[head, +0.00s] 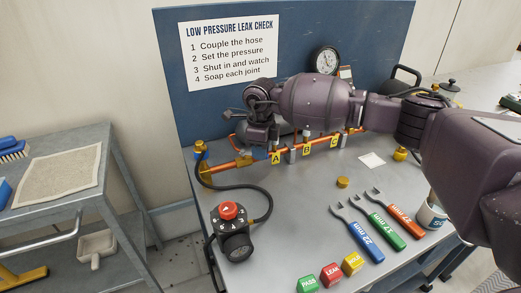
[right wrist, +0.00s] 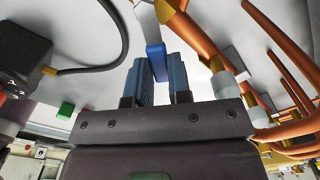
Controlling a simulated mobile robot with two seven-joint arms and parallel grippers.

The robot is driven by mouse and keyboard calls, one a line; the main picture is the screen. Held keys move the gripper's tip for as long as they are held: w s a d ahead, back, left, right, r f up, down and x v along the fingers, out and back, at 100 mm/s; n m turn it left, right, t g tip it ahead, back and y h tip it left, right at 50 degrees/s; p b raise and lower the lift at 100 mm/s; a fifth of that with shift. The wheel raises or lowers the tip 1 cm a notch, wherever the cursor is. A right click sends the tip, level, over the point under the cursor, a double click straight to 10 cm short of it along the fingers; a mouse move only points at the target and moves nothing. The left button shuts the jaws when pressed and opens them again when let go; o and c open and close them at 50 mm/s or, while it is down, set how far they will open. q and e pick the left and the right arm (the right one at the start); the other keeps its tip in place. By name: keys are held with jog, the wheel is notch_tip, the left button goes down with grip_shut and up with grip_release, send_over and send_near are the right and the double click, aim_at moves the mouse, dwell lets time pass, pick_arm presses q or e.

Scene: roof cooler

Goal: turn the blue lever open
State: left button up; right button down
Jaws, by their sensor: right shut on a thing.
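The blue lever (right wrist: 153,32) shows in the right wrist view, reaching down from the copper pipe fittings between my fingers. My right gripper (right wrist: 160,72) is shut on the lever, with a blue-grey finger on either side of it. In the head view my right gripper (head: 262,135) is at the copper pipe (head: 240,163), close to the yellow A tag (head: 276,157). There the wrist and fingers hide most of the lever, so its exact angle cannot be told. My left gripper is not in view.
A black regulator with a red knob (head: 229,211) stands at the front left of the bench, its hose running to the pipe's left end. Blue, green and orange wrenches (head: 366,240) lie at the right. PASS, LEAK and HOLD blocks (head: 331,274) stand at the front.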

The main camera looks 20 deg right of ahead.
jog(key=c, duration=1.1)
grip_release()
jog(key=shift+c, duration=0.2)
jog(key=shift+o, duration=0.5)
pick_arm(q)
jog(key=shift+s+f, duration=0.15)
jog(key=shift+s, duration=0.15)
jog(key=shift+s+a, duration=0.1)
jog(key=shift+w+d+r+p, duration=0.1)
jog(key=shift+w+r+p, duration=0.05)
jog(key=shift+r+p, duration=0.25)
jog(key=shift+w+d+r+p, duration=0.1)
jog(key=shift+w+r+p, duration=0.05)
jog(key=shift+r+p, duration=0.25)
pick_arm(e)
notch_tip(320, 180, up, 11)
jog(key=shift+f, duration=0.15)
jog(key=shift+c, duration=0.4)
